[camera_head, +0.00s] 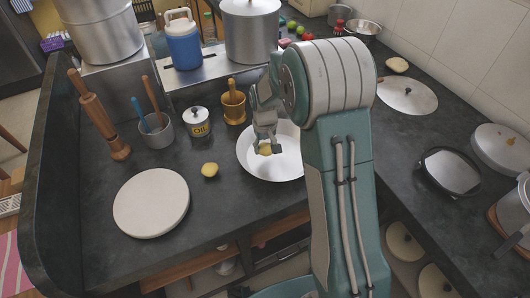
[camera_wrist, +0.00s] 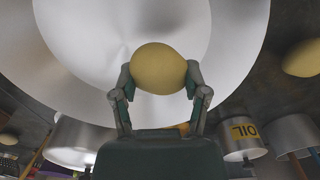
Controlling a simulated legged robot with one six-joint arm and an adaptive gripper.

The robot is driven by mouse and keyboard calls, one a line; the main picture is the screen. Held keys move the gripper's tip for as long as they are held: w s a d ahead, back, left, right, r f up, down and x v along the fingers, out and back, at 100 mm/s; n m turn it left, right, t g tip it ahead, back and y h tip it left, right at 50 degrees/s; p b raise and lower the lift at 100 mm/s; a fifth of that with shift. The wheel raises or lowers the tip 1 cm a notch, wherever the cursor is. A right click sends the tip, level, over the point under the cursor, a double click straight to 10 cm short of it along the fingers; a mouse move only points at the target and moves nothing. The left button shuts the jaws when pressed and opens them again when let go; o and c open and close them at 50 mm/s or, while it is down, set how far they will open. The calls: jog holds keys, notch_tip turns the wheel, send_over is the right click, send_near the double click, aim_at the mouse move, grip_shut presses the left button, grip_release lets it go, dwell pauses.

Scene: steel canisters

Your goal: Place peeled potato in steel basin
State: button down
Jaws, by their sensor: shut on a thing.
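The steel basin (camera_head: 287,165) is a wide, shiny round bowl in the middle of the counter, partly hidden behind my arm. My gripper (camera_head: 265,145) is over the basin and shut on a yellow peeled potato (camera_head: 264,150). In the wrist view the potato (camera_wrist: 159,69) sits between the two fingertips, with the pale basin (camera_wrist: 85,35) filling the view behind it. I cannot tell whether the potato touches the basin. A second yellow potato (camera_head: 210,170) lies on the counter to the left of the basin.
A round white board (camera_head: 151,203) lies at the front left. An oil canister (camera_head: 197,122), a brass mortar (camera_head: 234,108) and a utensil cup (camera_head: 157,131) stand behind the basin on the left. A steel lid (camera_head: 408,95) lies to the right, beyond my arm.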

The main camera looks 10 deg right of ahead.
aim_at(265, 150)
jog(key=shift+f, duration=1.6)
jog(key=shift+f, duration=0.1)
jog(key=shift+c, duration=0.5)
grip_release()
